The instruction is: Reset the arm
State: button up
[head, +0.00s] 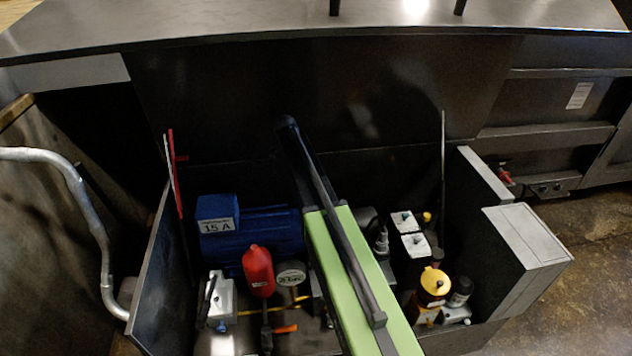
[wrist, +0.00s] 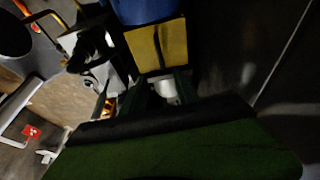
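My arm, with a light green link and dark parts, reaches up from the bottom centre of the head view across the open compactor compartment. Its far dark end (head: 287,122) is in front of the dark back panel; I cannot make out separate fingertips there. In the wrist view a dark green surface with a black edge fills the bottom. The open compactor compartment (head: 150,275) holds a blue motor (head: 255,236) under a blue box marked 15 A (head: 217,214).
A red bottle (head: 258,271) and a round gauge (head: 291,273) stand left of my arm. White switch boxes (head: 415,245) and a yellow-capped bottle (head: 434,284) are on its right. A grey box (head: 527,248) stands at right. A metal pipe (head: 85,205) curves at far left.

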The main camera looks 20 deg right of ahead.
jog(key=p+v, duration=0.2)
jog(key=v, duration=0.2)
jog(key=shift+a, duration=0.1)
jog(key=s+a+n+y, duration=0.1)
jog(key=s+a+n, duration=0.2)
jog(key=s+n, duration=0.3)
jog(key=s+a+n+y, duration=0.1)
jog(key=s+a+n, duration=0.3)
jog(key=s+n, duration=0.3)
jog(key=s+a+f+n+y, duration=0.1)
jog(key=s+a+n, duration=0.3)
jog(key=s+n, duration=0.3)
jog(key=s, duration=0.5)
jog(key=shift+s+t+y, duration=0.2)
jog(key=shift+t+y, duration=0.1)
jog(key=shift+t, duration=0.1)
jog(key=shift+a, duration=0.15)
